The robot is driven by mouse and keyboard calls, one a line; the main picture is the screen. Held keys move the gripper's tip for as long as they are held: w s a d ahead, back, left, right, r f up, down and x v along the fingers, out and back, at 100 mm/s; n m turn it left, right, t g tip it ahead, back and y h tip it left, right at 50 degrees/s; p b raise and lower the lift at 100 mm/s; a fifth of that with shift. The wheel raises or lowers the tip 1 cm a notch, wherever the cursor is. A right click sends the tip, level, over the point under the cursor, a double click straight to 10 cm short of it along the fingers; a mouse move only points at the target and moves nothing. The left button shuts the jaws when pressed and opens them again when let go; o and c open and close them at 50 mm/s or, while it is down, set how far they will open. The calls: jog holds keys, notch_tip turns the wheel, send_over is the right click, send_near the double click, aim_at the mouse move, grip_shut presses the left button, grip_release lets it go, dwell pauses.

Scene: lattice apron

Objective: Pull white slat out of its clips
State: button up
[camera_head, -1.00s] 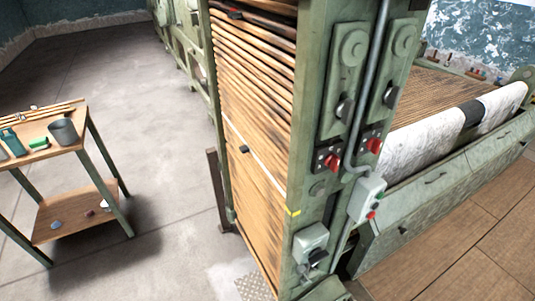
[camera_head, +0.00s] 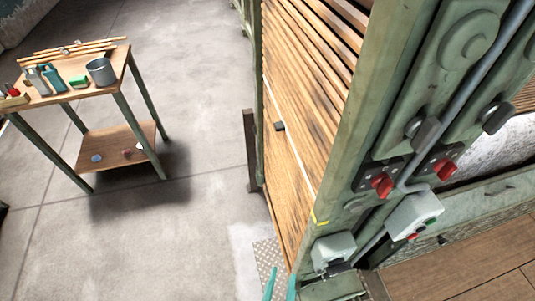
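The white slat (camera_head: 299,162) shows as a thin pale line running down and right across the stack of brown wooden slats (camera_head: 300,95) in the green machine frame. A small dark clip or knob (camera_head: 280,127) sits on its line. Two teal tips, which look like the fingers of my gripper (camera_head: 280,284), rise at the bottom edge. They stand apart with floor plate between them, below the slat and not touching it. The rest of my gripper is out of view.
A wooden-topped cart (camera_head: 75,82) with bottles, a grey pot (camera_head: 101,71) and sticks stands at the left. A post (camera_head: 251,150) stands beside the stack. Red switches (camera_head: 382,185) and a control box (camera_head: 414,216) project at the right. Floor between cart and machine is clear.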

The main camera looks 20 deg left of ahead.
jog(key=w+a+r+m, duration=0.1)
jog(key=w+a+m, duration=0.25)
jog(key=w, duration=0.45)
jog(key=m+t+h, duration=0.1)
jog(key=m+t, duration=0.2)
jog(key=m, duration=0.9)
send_near(276, 130)
jog(key=w, duration=0.9)
jog(key=shift+w+a, duration=0.15)
jog(key=shift+w, duration=0.15)
grip_shut()
